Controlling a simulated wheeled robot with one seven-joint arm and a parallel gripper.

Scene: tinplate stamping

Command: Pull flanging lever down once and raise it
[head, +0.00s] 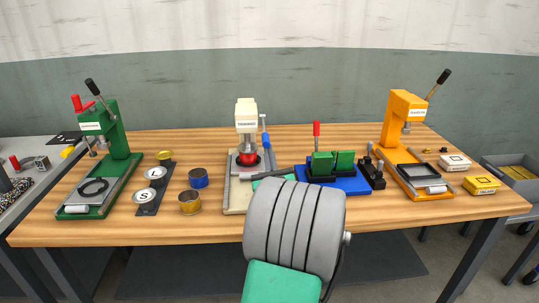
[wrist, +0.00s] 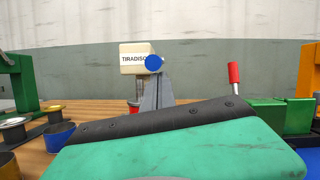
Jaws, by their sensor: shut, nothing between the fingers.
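The cream press (head: 246,120) stands at the middle of the bench, with a partly readable label. At its right side is a lever with a blue grip (head: 266,140); the wrist view shows its blue round end (wrist: 154,63) in front of the press head. I take this as the flanging lever, though the labels do not confirm it. A red part (head: 247,158) sits under the press head. My gripper (head: 274,173) is shut and empty, low in front of the press. In the wrist view its dark fingers (wrist: 165,120) lie below the blue end, with no contact visible.
A green press (head: 118,130) stands left and an orange press (head: 403,110) right. A blue-based fixture with green blocks and a red-handled lever (head: 316,129) stands close right of my gripper. Tins (head: 190,202) stand left of the cream press. The front bench strip is mostly clear.

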